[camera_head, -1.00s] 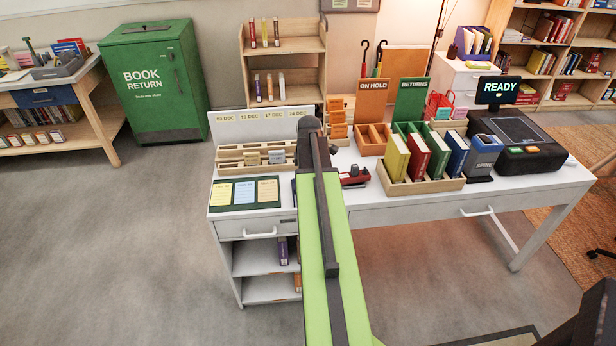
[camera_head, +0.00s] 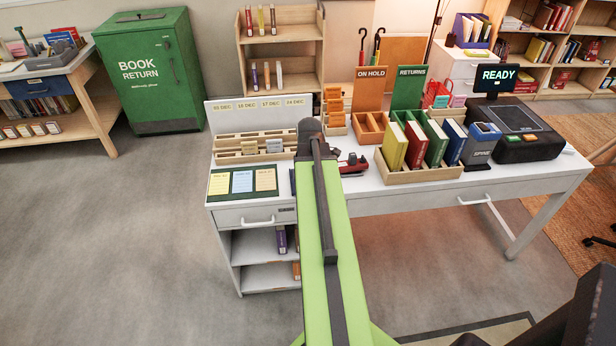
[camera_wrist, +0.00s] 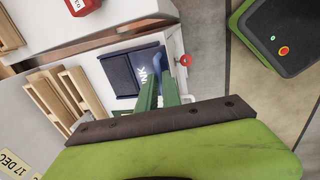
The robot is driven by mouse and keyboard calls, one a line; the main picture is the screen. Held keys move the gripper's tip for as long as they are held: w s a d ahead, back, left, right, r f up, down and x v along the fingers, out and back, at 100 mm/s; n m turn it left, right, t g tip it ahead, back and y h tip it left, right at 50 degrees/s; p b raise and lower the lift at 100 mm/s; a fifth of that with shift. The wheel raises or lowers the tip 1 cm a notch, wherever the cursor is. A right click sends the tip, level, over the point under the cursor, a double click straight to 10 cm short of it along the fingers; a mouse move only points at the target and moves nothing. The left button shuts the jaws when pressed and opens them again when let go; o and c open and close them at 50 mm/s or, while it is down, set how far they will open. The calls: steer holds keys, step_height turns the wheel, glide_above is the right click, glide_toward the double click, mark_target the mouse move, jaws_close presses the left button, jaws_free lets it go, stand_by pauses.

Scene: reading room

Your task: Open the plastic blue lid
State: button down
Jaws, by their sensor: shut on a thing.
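A dark blue ink pad (camera_wrist: 117,74) marked INK lies on the white desk in the wrist view. Its blue lid (camera_wrist: 148,64) shows next to my fingertips. My gripper (camera_wrist: 158,84) has green fingers that reach onto the pad's right side and are shut on the lid's edge. The fingers cover part of the lid, so how far it is raised is hard to tell. In the head view my own arm hides the gripper and nearly all of the pad.
A wooden card rack (camera_head: 235,151), a board with colored cards (camera_head: 242,181) and a red stapler (camera_head: 352,165) are near the arm. A wooden book crate (camera_head: 420,174) stands right of it. The desk's front right stretch (camera_head: 400,196) is clear.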

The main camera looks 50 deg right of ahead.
steer(key=c, duration=1.5)
jaws_free()
steer(key=s+r+p, duration=0.1)
steer(key=r+p, duration=0.4)
steer(key=a+r+p, duration=0.1)
steer(key=r+p, duration=0.5)
steer(key=s+a+r+p, duration=0.1)
steer(key=r+p, duration=0.5)
steer(key=shift+s+a, duration=0.1)
steer(key=shift+s, duration=0.2)
